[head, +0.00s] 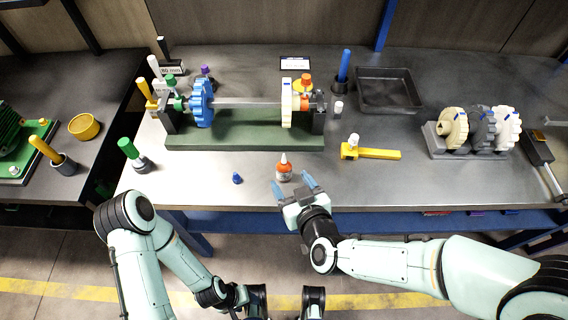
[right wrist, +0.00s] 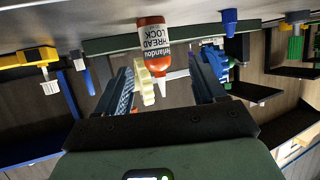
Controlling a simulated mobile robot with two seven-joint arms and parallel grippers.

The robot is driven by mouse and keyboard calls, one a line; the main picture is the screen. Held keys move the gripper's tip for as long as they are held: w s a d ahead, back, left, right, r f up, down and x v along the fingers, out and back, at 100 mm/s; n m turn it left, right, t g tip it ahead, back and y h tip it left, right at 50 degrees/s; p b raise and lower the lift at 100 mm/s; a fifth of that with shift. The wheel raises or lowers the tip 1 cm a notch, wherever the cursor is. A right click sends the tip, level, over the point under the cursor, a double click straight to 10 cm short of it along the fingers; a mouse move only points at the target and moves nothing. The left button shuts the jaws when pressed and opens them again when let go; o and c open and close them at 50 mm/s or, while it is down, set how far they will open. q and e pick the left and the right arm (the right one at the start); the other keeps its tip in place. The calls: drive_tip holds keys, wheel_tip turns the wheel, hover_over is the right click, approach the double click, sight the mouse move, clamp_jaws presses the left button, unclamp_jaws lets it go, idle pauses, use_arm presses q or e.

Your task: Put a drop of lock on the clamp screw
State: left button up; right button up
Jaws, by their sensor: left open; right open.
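The orange-red thread lock bottle (head: 284,170) stands upright near the bench's front edge, its pale nozzle bare. In the right wrist view the bottle (right wrist: 154,50) shows its white label between and beyond the fingers. My right gripper (head: 296,184) is open and empty, just in front of the bottle. A small blue cap (head: 237,178) stands to its left. Behind, a shaft (head: 245,102) carries a blue gear (head: 202,103) and a cream gear (head: 287,103). An orange clamp-like part (head: 313,102) is at its right end; I cannot make out its screw. My left gripper (head: 257,299) is low, before the bench, and open.
A yellow tool (head: 372,153) lies right of the bottle. A green-topped holder (head: 133,153) stands at left. A dark tray (head: 389,91) and a rack of gears (head: 470,135) are at right. Bare bench lies between the bottle and the green base (head: 245,142).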

sight(286, 173)
drive_tip(key=shift+x, duration=1.2)
drive_tip(key=x, duration=0.3)
drive_tip(key=b+x, duration=0.1)
drive_tip(key=shift+w+d+f, duration=0.1)
drive_tip(key=shift+d+f, duration=0.15)
drive_tip(key=shift+f, duration=0.15)
drive_tip(key=shift+w+a+f, duration=0.1)
drive_tip(key=shift+w, duration=0.2)
drive_tip(key=c, duration=1.2)
